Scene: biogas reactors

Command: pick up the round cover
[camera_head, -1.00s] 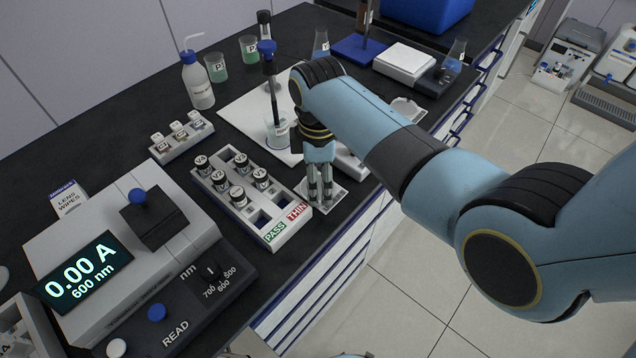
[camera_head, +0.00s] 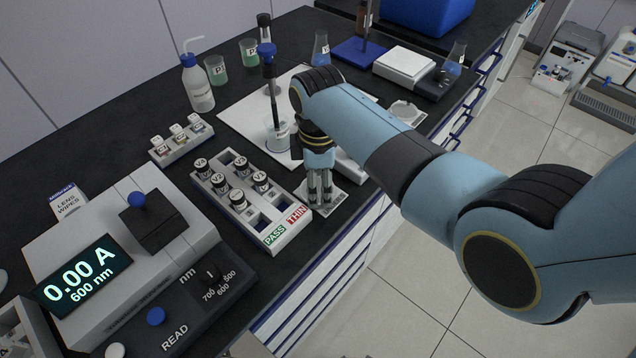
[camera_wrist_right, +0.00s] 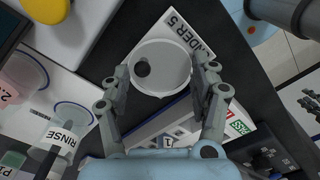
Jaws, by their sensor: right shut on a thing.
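The round cover (camera_wrist_right: 171,76) is a pale disc with a dark round spot, seen in the right wrist view over a white printed card (camera_wrist_right: 180,28). My right gripper (camera_wrist_right: 166,74) has a finger on each side of it and is shut on its rim. In the head view the right gripper (camera_head: 320,194) points straight down, low over the card (camera_head: 330,198) beside the vial rack. The fingers largely hide the cover there. I cannot tell whether it touches the card. My left gripper is not in view.
The vial rack (camera_head: 284,237) with PASS and THIN labels stands just left of the gripper. A photometer (camera_head: 150,238) is at the front left. A beaker (camera_head: 277,137) on a white mat stands behind. The bench's front edge is close on the right.

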